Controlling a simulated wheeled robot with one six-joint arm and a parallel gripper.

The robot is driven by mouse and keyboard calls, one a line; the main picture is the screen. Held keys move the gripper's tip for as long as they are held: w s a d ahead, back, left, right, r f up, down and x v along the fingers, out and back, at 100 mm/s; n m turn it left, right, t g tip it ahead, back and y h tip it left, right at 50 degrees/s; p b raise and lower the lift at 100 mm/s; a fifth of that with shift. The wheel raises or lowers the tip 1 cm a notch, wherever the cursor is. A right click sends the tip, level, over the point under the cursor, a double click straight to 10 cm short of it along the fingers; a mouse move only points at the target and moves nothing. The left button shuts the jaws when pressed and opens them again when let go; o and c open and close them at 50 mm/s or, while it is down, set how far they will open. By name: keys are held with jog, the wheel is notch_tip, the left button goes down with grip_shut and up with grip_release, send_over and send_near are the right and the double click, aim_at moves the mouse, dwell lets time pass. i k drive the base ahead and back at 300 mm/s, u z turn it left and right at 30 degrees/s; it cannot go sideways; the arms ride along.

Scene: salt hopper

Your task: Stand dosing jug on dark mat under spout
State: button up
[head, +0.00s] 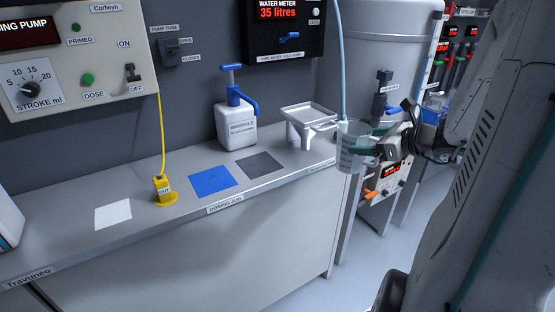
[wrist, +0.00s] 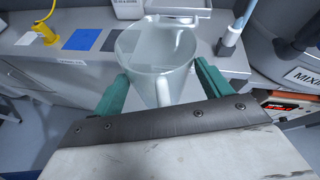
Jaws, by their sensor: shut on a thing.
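The dosing jug (head: 351,150) is clear with printed marks. My gripper (head: 374,143) is shut on it and holds it upright in the air, right of the bench end. In the wrist view the jug (wrist: 150,62) sits between the green fingers of my gripper (wrist: 161,74), its handle towards me; it looks empty. The dark mat (head: 259,163) lies bare on the bench, left of the jug; it also shows in the wrist view (wrist: 111,41). A white bottle (head: 237,127) with a blue pump spout (head: 247,100) stands behind the mat.
A blue mat (head: 213,181), a yellow fitting with a cable (head: 163,190) and a white mat (head: 113,214) lie further left on the bench (head: 190,218). A pale blue hose (head: 342,70) hangs close by the jug.

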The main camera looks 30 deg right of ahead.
aim_at(262, 168)
jog(key=z, duration=2.4)
jog(key=k, duration=1.6)
jog(key=u, duration=1.85)
jog(key=i, duration=1)
